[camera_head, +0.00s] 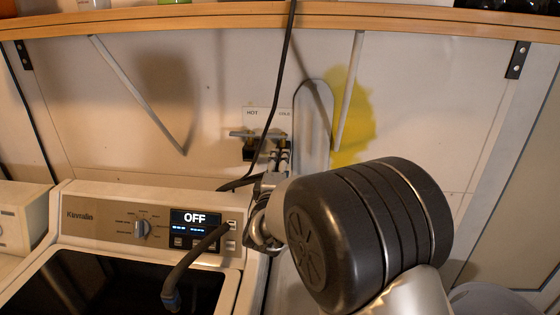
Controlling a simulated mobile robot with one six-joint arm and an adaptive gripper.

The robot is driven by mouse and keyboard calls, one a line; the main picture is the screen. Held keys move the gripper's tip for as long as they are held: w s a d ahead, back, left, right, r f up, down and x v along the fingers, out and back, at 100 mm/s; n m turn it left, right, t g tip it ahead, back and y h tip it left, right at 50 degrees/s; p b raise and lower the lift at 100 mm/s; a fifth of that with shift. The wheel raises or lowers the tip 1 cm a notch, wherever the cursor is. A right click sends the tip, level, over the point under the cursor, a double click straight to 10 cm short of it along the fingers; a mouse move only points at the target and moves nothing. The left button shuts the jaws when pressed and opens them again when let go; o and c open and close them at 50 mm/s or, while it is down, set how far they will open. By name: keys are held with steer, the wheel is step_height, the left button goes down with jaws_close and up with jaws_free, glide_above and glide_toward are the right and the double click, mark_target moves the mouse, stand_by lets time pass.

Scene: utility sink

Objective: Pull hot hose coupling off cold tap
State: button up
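A white plate marked HOT and COLD (267,113) is on the back wall, HOT at the left and COLD at the right. Dark tap fittings (249,151) sit just below its left part. My gripper (282,158) reaches up to the area below the COLD mark, small in view and partly behind my wrist. I cannot make out the cold tap or the hose coupling there, nor whether the fingers touch or hold anything.
A washer with a control panel (100,225) reading OFF stands at the lower left. A black cable (287,50) hangs from the wooden shelf (180,20) past the taps. A rounded grey panel (314,125) stands right of the taps.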

steer(key=shift+w, duration=0.85)
steer(key=shift+p, duration=0.5)
stand_by(0.4)
jaws_close()
stand_by(0.6)
steer(key=shift+s, duration=0.1)
steer(key=shift+s, duration=2.9)
